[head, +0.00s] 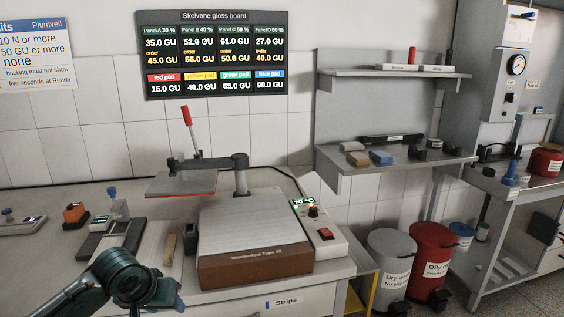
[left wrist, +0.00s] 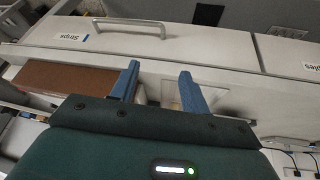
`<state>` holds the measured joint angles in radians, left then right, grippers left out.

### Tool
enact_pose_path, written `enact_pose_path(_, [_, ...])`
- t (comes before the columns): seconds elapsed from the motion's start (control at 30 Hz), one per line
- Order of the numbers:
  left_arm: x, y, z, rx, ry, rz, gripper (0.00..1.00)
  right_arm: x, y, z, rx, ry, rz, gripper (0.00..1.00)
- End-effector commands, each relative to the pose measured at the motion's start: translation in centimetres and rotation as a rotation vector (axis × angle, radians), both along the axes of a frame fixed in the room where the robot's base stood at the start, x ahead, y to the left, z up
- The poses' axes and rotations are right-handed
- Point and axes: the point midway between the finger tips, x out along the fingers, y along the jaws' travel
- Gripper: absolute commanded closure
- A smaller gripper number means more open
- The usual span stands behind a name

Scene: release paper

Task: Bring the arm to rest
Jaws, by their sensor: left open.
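My left arm's dark green wrist (head: 125,278) shows at the bottom left of the head view, in front of the bench's near edge; its fingertips cannot be made out there. In the left wrist view, my left gripper (left wrist: 159,75) has its two blue fingers apart. Nothing is held between them. Behind the fingers are the bench front and a drawer labelled Strips (left wrist: 130,30), seen upside down. The right gripper is in neither view.
The press with a brown front (head: 256,268) stands right of my arm, its red-handled upper plate (head: 182,184) swung left. A control box (head: 322,236) is beside it. Small tools, including an orange one (head: 75,213), lie left. Bins (head: 433,250) stand right of the bench.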

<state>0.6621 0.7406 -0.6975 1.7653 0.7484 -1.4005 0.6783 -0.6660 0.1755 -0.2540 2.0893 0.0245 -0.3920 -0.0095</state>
Motion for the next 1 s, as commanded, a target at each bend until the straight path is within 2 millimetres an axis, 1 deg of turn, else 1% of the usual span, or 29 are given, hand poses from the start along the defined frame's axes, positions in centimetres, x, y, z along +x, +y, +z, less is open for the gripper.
enact_pose_path(0.03, [-0.8,-1.6,-1.7,-0.024,-0.009,-0.041,0.54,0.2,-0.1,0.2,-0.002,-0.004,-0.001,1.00])
enact_pose_path(0.17, [-3.0,-5.6,-5.3,-0.088,-0.073,-0.145,0.54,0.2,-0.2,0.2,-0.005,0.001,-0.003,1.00])
enact_pose_path(0.2, [-3.9,-6.8,-6.5,-0.108,-0.097,-0.175,0.54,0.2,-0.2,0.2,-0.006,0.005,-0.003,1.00])
enact_pose_path(0.27, [-5.5,-8.5,-7.9,-0.141,-0.141,-0.213,0.54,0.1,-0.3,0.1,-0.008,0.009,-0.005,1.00])
enact_pose_path(0.3, [-6.6,-9.5,-8.8,-0.158,-0.170,-0.233,0.54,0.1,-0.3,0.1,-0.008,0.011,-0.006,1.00])
enact_pose_path(0.43, [-10.4,-11.8,-11.0,-0.195,-0.271,-0.269,0.54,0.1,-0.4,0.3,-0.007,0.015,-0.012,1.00])
enact_pose_path(0.5, [-12.6,-12.4,-11.9,-0.198,-0.322,-0.274,0.54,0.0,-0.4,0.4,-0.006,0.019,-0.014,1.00])
enact_pose_path(0.57, [-14.6,-12.6,-12.4,-0.191,-0.366,-0.271,0.54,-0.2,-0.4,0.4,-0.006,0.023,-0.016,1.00])
enact_pose_path(0.6, [-15.8,-12.6,-12.7,-0.178,-0.392,-0.267,0.54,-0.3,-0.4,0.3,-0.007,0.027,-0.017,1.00])
enact_pose_path(0.7, [-18.8,-12.0,-13.1,-0.136,-0.446,-0.258,0.54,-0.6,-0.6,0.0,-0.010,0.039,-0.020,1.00])
enact_pose_path(0.8, [-21.1,-11.4,-13.3,-0.087,-0.481,-0.252,0.54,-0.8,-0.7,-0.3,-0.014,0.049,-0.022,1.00])
enact_pose_path(0.9, [-22.5,-10.8,-13.3,-0.048,-0.502,-0.251,0.54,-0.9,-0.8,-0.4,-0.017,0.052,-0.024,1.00])
enact_pose_path(1.0, [-23.2,-10.5,-13.4,-0.030,-0.511,-0.252,0.54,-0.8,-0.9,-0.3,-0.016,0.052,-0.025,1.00])
